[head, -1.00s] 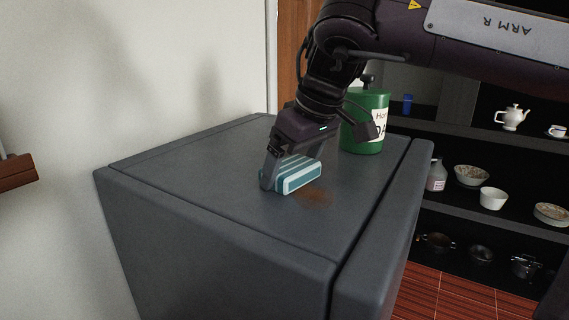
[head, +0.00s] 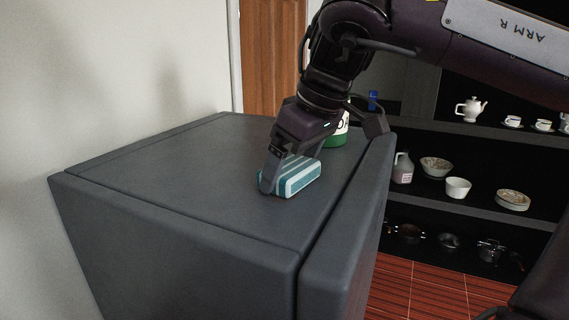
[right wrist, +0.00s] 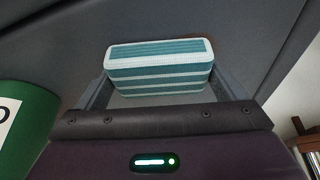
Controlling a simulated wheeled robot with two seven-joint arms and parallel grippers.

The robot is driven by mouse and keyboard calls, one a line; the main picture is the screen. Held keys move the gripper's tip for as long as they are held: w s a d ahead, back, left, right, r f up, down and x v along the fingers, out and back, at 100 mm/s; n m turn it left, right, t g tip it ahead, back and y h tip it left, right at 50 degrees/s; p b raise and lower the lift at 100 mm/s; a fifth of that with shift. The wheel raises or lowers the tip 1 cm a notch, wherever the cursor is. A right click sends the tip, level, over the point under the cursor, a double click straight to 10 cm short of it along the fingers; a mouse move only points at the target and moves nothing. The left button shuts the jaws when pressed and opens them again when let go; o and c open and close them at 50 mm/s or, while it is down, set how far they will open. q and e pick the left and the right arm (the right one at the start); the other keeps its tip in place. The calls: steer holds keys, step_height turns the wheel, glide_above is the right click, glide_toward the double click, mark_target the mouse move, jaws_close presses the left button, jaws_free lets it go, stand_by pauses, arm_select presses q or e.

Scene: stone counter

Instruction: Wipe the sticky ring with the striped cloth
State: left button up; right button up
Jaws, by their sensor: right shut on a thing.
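The striped cloth (head: 297,178) is a teal-and-white folded block on the dark grey counter top (head: 200,180). My right gripper (head: 289,170) points down and is shut on it, with the cloth low at the surface. In the right wrist view the cloth (right wrist: 160,68) sits between both fingers, its striped side towards the camera. My left gripper is out of view.
A green bottle with a white label (head: 336,138) stands behind my right gripper, partly hidden by it. The counter's left part is clear. A pale wall is at left. Shelves with crockery (head: 458,187) stand beyond the right edge.

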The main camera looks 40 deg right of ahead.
mark_target(308, 176)
steer(key=shift+s+d+f+b, duration=0.1)
steer(key=shift+s+d+b, duration=0.2)
steer(key=shift+s, duration=0.55)
steer(key=shift+s+d, duration=0.25)
steer(key=shift+s, duration=0.45)
steer(key=shift+w+a+p, duration=0.25)
steer(key=shift+w+a, duration=0.1)
steer(key=shift+w, duration=0.55)
steer(key=shift+w+a+p, duration=0.25)
steer(key=shift+w+a, duration=0.15)
steer(key=shift+w, duration=0.55)
steer(key=shift+w+a+p, duration=0.25)
steer(key=shift+w+a, duration=0.1)
steer(key=shift+w, duration=0.55)
steer(key=shift+w+a, duration=0.3)
steer(key=shift+w, duration=0.3)
steer(key=shift+w+a+p, duration=0.25)
steer(key=shift+w+p, duration=0.1)
steer(key=shift+w, duration=0.3)
steer(key=shift+w+a, duration=0.25)
steer(key=shift+w, duration=0.3)
steer(key=shift+w+a, duration=0.2)
steer(key=shift+w, duration=0.35)
steer(key=shift+s, duration=0.1)
